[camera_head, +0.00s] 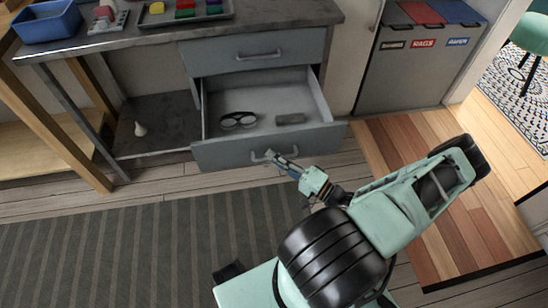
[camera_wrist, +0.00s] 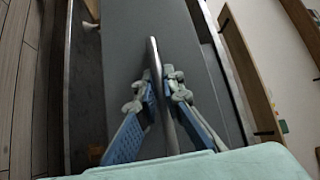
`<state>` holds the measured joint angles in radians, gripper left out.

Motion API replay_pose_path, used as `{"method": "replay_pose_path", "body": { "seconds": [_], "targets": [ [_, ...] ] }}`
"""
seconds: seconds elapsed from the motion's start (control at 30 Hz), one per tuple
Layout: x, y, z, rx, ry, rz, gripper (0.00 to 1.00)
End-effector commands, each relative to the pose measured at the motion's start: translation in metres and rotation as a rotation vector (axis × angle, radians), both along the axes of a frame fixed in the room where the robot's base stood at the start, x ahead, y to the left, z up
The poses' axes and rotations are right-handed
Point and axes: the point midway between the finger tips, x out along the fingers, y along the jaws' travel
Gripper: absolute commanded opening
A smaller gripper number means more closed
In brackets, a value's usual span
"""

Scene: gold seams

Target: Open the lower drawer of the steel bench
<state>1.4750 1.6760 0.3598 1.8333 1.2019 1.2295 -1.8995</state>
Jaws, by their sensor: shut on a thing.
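The lower drawer (camera_head: 232,152) of the steel bench (camera_head: 290,22) is pulled well out, and its inside shows. A dark pair of goggles or similar item (camera_head: 238,120) and a small grey block (camera_head: 291,118) lie in it. My gripper (camera_head: 270,157) is at the drawer's front, at its bar handle (camera_head: 258,158). In the wrist view my gripper (camera_wrist: 166,88) has its fingers closed on either side of the handle (camera_wrist: 154,60), which runs between them. The upper drawer (camera_head: 254,52) is shut.
A blue bin (camera_head: 48,22) and a tray (camera_head: 190,20) of coloured pieces stand on the bench top. A white cone-shaped item (camera_head: 140,129) is on the lower shelf. Labelled bins (camera_head: 420,60) stand at the right. A striped rug (camera_head: 120,250) covers the floor at left.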

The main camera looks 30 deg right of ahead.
Motion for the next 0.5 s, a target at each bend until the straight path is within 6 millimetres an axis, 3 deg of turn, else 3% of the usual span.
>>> {"method": "replay_pose_path", "body": {
  "seconds": [0.17,0.2,0.33,0.5],
  "targets": [
    [0.0002,-0.0009,0.0001,-0.001,-0.001,-0.002,0.0],
    [0.0002,-0.0009,0.0001,-0.001,-0.001,-0.002,0.1],
    [0.0001,-0.0008,0.0001,-0.001,-0.001,-0.002,0.24],
    [0.0001,-0.0004,0.0,0.0,0.0,-0.001,0.25]
  ]
}}
